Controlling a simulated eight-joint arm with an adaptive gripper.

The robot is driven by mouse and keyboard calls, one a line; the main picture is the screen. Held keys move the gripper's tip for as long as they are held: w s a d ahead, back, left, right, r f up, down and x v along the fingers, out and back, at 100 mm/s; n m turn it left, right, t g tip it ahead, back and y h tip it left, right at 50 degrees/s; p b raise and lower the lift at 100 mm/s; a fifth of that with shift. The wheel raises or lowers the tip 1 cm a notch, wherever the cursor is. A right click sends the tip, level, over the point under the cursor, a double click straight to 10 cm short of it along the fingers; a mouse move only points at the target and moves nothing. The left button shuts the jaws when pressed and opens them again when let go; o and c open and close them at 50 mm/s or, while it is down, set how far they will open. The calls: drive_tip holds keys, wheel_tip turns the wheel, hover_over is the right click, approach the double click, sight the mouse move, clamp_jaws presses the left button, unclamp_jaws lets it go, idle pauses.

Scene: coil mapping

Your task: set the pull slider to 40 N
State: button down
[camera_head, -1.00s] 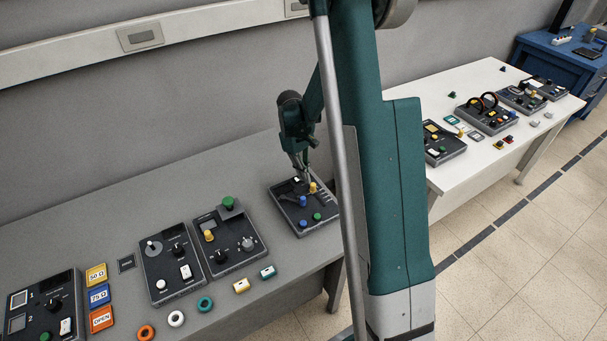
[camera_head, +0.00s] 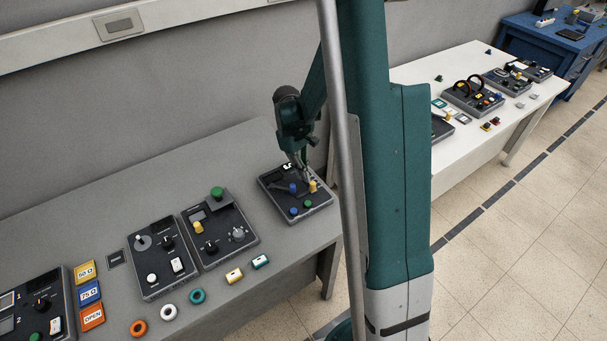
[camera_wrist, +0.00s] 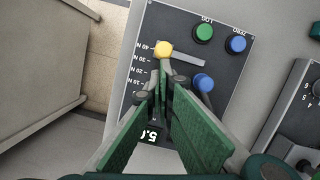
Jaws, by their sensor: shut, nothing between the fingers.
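The slider panel (camera_head: 268,183) is a dark box on the grey bench. In the wrist view its scale (camera_wrist: 140,65) runs from 40 N at the top downward in tens. The yellow slider knob (camera_wrist: 164,48) stands level with about the 40 N mark; it also shows in the head view (camera_head: 313,186). My gripper (camera_wrist: 165,68) is shut and empty, its fingertips just below the yellow knob in the wrist view. I cannot tell whether they touch it. The fingers hide part of the scale and slot. A display (camera_wrist: 152,136) is partly hidden and reads about 5.0.
A blue knob (camera_wrist: 203,82) stands right of my fingers. A green button (camera_wrist: 204,32) and blue button (camera_wrist: 236,43) are at the panel's top right. Another control box (camera_head: 220,235) stands to the left in the head view. Floor lies beyond the bench edge.

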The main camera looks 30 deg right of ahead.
drive_tip(key=shift+w+a, duration=0.1)
drive_tip(key=shift+w, duration=0.3)
drive_tip(key=w, duration=0.3)
drive_tip(key=shift+a+b, duration=0.4)
drive_tip(key=p+v, duration=0.1)
drive_tip(key=v, duration=0.9)
